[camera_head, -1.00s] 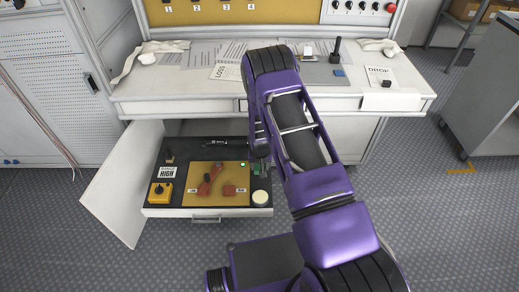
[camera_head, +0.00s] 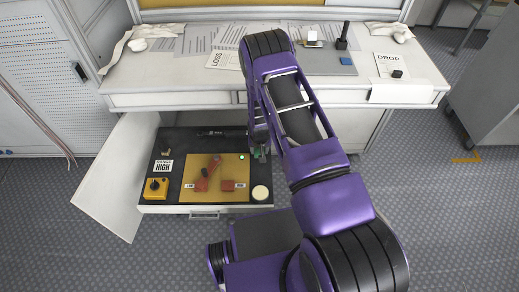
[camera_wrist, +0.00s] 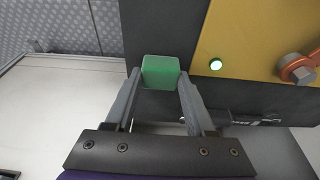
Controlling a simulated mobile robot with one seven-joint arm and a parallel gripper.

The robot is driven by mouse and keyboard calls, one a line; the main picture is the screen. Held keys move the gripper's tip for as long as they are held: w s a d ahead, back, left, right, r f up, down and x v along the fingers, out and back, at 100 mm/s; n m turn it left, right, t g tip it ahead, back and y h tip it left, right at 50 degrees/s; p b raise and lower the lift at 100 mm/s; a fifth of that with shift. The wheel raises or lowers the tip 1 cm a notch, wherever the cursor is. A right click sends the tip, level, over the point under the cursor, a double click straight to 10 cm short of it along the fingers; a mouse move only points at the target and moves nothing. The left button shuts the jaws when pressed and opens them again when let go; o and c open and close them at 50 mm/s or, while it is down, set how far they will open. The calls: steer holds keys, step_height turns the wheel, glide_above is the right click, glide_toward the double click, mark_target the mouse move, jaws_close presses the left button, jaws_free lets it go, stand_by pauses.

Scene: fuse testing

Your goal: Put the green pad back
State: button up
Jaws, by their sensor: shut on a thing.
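The green pad (camera_wrist: 160,72) is a small green block between the fingertips of my gripper (camera_wrist: 155,85) in the wrist view. My gripper is shut on it. In the head view my gripper (camera_head: 260,150) hangs at the right rear of the open drawer (camera_head: 160,190), and a little green shows at its tip. The pad is over the drawer's dark floor, beside the yellow board (camera_head: 210,195); whether it touches the floor cannot be told. A lit green lamp (camera_wrist: 215,64) on the board is just right of the pad in the wrist view.
The drawer also holds a yellow box with a black knob (camera_head: 156,188), a "HIGH" sign (camera_head: 163,166), a red-handled part (camera_head: 213,165), red blocks and a round cream disc (camera_head: 260,193). The worktop (camera_head: 150,75) overhangs the drawer's rear. An open door (camera_head: 115,190) stands left.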

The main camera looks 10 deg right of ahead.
steer(key=shift+f, duration=0.15)
steer(key=o, duration=1.3)
steer(key=shift+r, duration=0.45)
steer(key=p+v, duration=0.2)
steer(key=v, duration=0.9)
steer(key=shift+s+r, duration=0.1)
steer(key=shift+r, duration=0.1)
